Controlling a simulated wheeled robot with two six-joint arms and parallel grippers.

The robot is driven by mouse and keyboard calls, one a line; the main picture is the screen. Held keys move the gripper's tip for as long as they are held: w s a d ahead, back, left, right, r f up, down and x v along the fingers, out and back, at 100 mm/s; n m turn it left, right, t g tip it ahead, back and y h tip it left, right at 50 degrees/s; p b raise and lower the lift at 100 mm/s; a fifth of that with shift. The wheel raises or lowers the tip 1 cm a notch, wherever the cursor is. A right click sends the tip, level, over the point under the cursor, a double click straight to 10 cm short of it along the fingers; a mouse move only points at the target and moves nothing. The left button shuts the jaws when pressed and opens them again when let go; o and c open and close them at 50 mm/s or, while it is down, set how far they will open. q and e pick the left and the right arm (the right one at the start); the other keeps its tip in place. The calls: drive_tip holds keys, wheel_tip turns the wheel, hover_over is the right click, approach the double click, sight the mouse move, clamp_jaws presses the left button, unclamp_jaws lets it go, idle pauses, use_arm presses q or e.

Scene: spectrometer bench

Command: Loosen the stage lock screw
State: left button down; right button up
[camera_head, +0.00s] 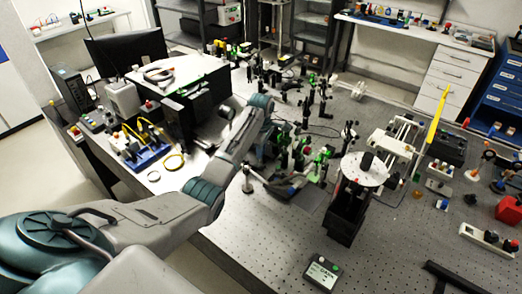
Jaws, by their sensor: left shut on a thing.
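A stage with a white round disc (364,169) and a dark knob on top stands on a tall black mount (345,214) near the middle of the bench. My left arm comes in from the left and bends down over the bench. My left gripper (300,184) is low over the bench, left of the black mount. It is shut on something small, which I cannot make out. The stage lock screw is too small or hidden to pick out.
Green and black optical posts (313,97) crowd the bench behind my gripper. A small box with a display (322,272) lies in front. A yellow upright piece (436,115) and a red block (509,210) stand at right. The perforated front area (260,235) is mostly clear.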

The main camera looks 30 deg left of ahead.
use_arm(q)
drive_tip(key=n, duration=0.4)
drive_tip(key=shift+w+r+n, duration=0.1)
drive_tip(key=shift+r+n, duration=0.05)
drive_tip(key=shift+n, duration=0.15)
drive_tip(key=shift+a+n, duration=0.1)
drive_tip(key=shift+n, duration=1.8)
drive_tip(key=c, duration=1.4)
unclamp_jaws()
